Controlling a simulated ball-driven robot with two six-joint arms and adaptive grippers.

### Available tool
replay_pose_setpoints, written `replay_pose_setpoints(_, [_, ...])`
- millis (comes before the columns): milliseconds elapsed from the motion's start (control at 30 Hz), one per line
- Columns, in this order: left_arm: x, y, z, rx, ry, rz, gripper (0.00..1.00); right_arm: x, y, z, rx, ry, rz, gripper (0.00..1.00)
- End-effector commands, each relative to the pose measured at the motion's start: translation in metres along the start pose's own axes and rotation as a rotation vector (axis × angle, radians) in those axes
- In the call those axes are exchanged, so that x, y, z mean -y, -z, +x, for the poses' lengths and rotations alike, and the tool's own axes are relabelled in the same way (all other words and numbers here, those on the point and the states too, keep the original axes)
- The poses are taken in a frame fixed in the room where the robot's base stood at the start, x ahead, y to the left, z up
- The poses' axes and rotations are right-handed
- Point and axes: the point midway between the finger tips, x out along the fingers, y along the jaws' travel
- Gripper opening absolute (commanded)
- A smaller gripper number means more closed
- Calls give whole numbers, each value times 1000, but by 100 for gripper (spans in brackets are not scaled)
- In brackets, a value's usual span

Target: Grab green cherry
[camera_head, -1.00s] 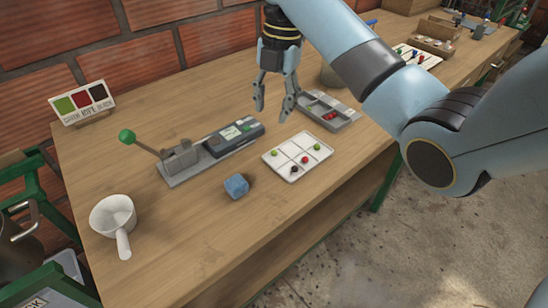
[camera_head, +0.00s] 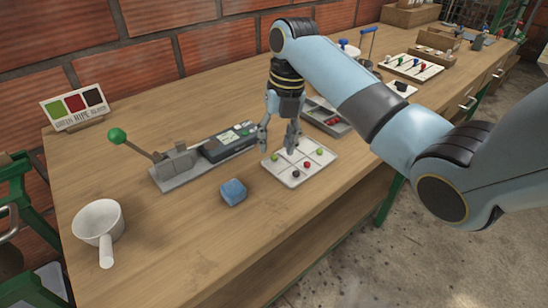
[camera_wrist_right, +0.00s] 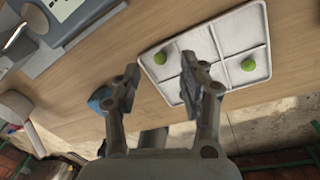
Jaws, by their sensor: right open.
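A white divided tray (camera_head: 298,181) lies on the wooden table. It holds a green cherry (camera_head: 275,157) near its left side, another green cherry (camera_head: 320,151) at its right, a red cherry (camera_head: 306,165) and a dark cherry (camera_head: 295,173). My right gripper (camera_head: 278,148) points down over the tray's left part, open and empty, with its fingers either side of the left green cherry. In the right wrist view one green cherry (camera_wrist_right: 160,58) shows just beyond the open fingers (camera_wrist_right: 168,85), and the other (camera_wrist_right: 248,64) lies right of them. My left gripper is not in view.
A grey device with a green-knobbed lever (camera_head: 117,136) stands left of the tray. A blue block (camera_head: 233,192) and a white scoop (camera_head: 98,222) lie nearer the front. A grey compartment tray (camera_head: 336,128) is just behind. A colour card (camera_head: 76,106) stands at the back left.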

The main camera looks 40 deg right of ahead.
Motion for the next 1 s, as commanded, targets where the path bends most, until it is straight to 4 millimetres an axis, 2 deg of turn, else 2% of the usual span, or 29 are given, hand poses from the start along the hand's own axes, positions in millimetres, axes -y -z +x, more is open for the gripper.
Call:
replay_pose_setpoints(100, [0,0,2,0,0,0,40,0,0,19,-3,0,1,42])
replay_pose_setpoints(200, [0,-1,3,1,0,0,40,0,0,27,-1,0,1,42])
replay_pose_setpoints(467, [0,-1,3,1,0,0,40,0,1,29,-3,0,1,43])
replay_pose_setpoints(733, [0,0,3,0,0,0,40,0,1,29,-4,-1,1,9])
replay_pose_setpoints(1000, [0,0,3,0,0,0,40,1,1,29,-4,0,1,7])
